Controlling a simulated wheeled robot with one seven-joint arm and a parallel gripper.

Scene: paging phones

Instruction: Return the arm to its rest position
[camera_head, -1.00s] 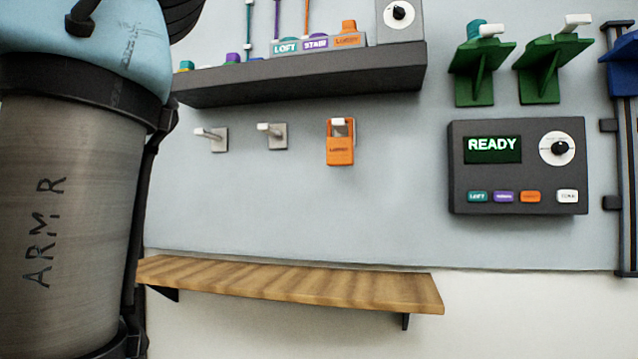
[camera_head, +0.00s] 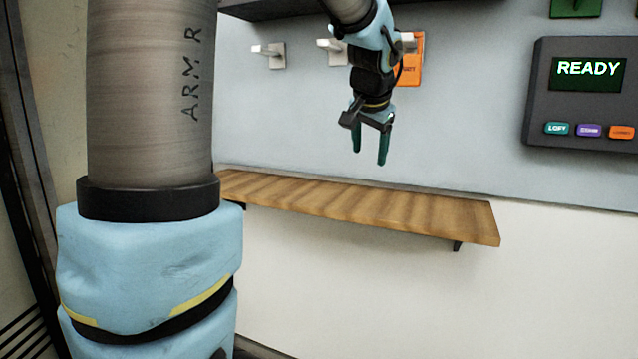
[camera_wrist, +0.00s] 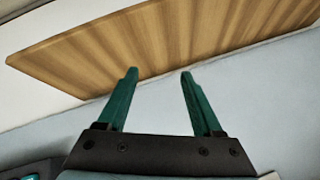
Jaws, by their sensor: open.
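My gripper (camera_head: 370,160) hangs with its two green fingers pointing down, in front of the wall above the wooden shelf. The fingers are apart and nothing is between them. They also show, empty, in the wrist view (camera_wrist: 155,75), with the bare wooden shelf beyond them. My forearm covers part of the orange handset (camera_head: 410,70) on the wall in the head view. My large arm link fills the left side of the head view.
The wooden shelf (camera_head: 360,205) is bare. Two white hooks, the left (camera_head: 270,52) and the middle (camera_head: 332,50), are empty. A dark panel (camera_head: 540,110) reading READY is on the wall at right. The wall between gripper and panel is clear.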

